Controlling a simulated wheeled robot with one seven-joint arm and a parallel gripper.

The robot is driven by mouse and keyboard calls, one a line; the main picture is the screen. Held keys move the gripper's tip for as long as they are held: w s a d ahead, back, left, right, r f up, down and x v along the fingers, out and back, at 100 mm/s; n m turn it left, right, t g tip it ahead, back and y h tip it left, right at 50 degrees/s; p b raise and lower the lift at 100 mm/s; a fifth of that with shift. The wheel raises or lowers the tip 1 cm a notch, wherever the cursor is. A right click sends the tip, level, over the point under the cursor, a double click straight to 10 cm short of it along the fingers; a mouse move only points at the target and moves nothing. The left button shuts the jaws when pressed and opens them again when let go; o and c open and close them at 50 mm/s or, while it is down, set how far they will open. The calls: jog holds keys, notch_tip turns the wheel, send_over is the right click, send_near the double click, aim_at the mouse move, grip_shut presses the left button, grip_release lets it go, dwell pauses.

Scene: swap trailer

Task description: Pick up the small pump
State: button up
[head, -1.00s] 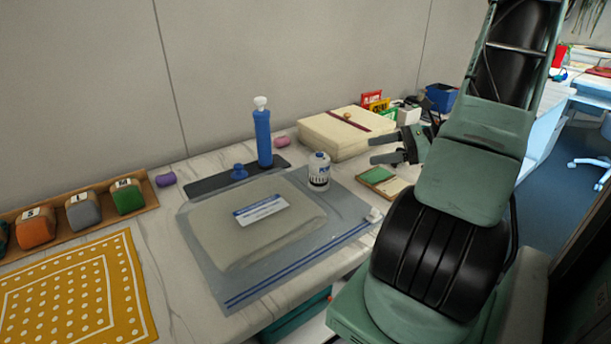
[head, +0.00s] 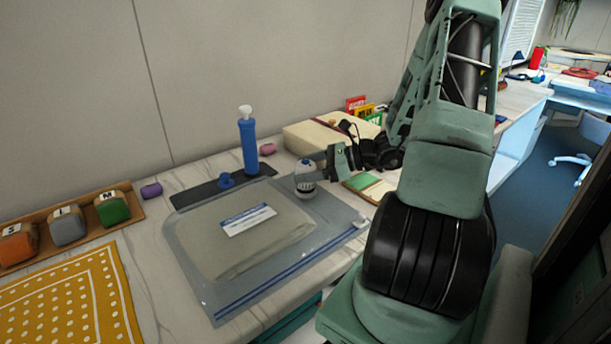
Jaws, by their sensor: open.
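The small pump (head: 305,188) is a short white cylinder with a dark band, upright on the right back edge of the clear bag. My gripper (head: 312,168) reaches in from the right, with its open fingers at the small pump's upper part. The fingers partly hide the pump, and I cannot tell whether they touch it. A taller blue hand pump (head: 249,147) with a white top stands behind and to the left, on a dark strip.
The clear zip bag (head: 240,300) holds a beige folded item. A cream box (head: 303,136) and a green-and-cream notepad (head: 362,181) are near my gripper. A wooden tray (head: 134,203) with coloured blocks and a yellow dotted cloth (head: 75,300) lie left. A pink roll (head: 267,149) is behind.

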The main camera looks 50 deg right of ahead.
jog(key=shift+x, duration=1.2)
jog(key=c, duration=1.2)
